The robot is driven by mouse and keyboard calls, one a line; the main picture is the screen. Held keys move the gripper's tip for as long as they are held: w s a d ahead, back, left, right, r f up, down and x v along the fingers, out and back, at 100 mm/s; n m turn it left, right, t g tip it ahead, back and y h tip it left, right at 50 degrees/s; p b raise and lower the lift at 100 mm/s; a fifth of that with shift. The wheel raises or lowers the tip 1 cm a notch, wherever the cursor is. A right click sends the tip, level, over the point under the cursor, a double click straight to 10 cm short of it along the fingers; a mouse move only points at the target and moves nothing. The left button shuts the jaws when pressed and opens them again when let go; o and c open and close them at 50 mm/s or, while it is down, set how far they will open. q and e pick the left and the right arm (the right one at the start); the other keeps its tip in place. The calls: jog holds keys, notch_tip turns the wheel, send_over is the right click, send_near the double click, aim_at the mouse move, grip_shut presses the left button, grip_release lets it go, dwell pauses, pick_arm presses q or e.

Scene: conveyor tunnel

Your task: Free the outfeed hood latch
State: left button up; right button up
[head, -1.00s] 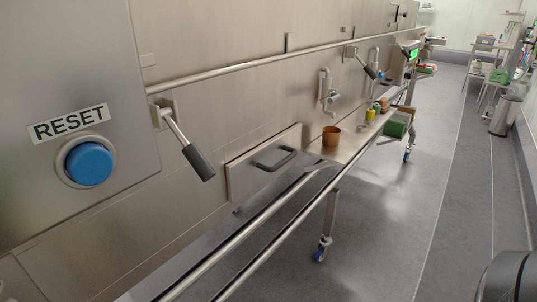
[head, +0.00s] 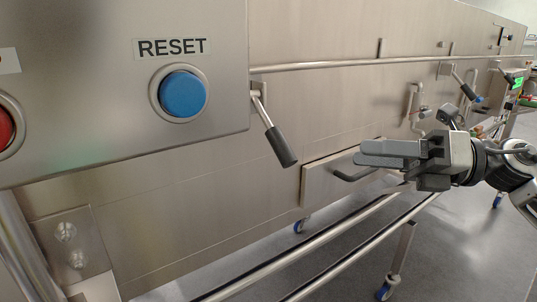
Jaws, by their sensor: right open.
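A latch lever (head: 274,134) with a dark grip hangs down and to the right from its bracket, just right of the blue RESET button's panel. A second, similar lever (head: 466,87) sits farther along the steel hood (head: 330,100). I cannot tell from any label which one is the outfeed latch. My right gripper (head: 372,154) is open and empty, with its fingers pointing left. It is right of the near lever, apart from it in the picture, and overlaps the view of the drawer-like panel. My left gripper is not in view.
The control panel (head: 225,90) has a blue RESET button (head: 182,93) and a red button (head: 4,128). A long rail (head: 340,64) runs along the hood. A hatch panel (head: 318,185) with a dark handle and lower side rails (head: 300,245) lie below.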

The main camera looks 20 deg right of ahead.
aim_at(275, 145)
jog(key=p+x, duration=0.6)
jog(key=x, duration=0.8)
jog(key=shift+w+a+r, duration=0.15)
jog(key=shift+w+a, duration=0.05)
jog(key=shift+a, duration=0.15)
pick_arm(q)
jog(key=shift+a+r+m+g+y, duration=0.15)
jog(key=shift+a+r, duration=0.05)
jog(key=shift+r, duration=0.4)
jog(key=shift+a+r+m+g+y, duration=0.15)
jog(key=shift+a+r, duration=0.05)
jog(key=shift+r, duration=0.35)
pick_arm(e)
jog(key=shift+w+a, duration=0.2)
jog(key=shift+a, duration=0.25)
grip_shut()
